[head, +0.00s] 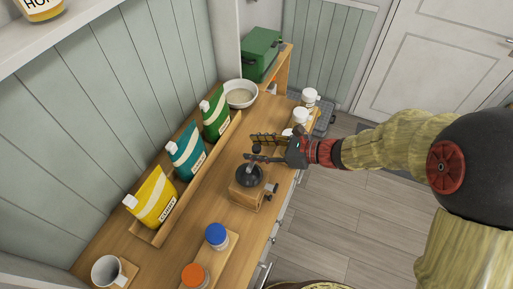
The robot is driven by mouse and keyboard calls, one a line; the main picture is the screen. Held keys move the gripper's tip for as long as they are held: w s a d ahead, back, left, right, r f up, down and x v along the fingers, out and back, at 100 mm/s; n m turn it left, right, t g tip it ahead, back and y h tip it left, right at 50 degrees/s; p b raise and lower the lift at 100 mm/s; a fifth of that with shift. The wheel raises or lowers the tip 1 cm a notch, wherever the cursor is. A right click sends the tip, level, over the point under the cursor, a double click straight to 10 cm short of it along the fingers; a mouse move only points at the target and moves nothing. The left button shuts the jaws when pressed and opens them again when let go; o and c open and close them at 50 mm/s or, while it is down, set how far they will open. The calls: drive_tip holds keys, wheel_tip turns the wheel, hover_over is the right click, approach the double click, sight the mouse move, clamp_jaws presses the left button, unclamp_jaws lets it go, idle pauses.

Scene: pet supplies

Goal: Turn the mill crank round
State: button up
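The mill (246,195) is a small wooden box with a dark round top, standing on the wooden counter near its front edge. Its crank (250,168) rises from the top, with a dark knob at its upper end. My gripper (251,147) reaches in from the right above the mill, its two fingers pointing left and spread apart. The dark knob appears between or just behind the fingers; contact cannot be told. The lower finger overlaps the upper part of the crank in this view.
Green, teal and yellow pouches (186,153) stand in a wooden rack along the wall. Blue-lidded (216,236) and orange-lidded (195,275) jars sit in front. A mug (107,270) is front left. A bowl (240,94), green box (261,54) and white-lidded jars (301,116) are behind.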

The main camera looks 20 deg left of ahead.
drive_tip(key=c, duration=0.3)
clamp_jaws()
idle(0.7)
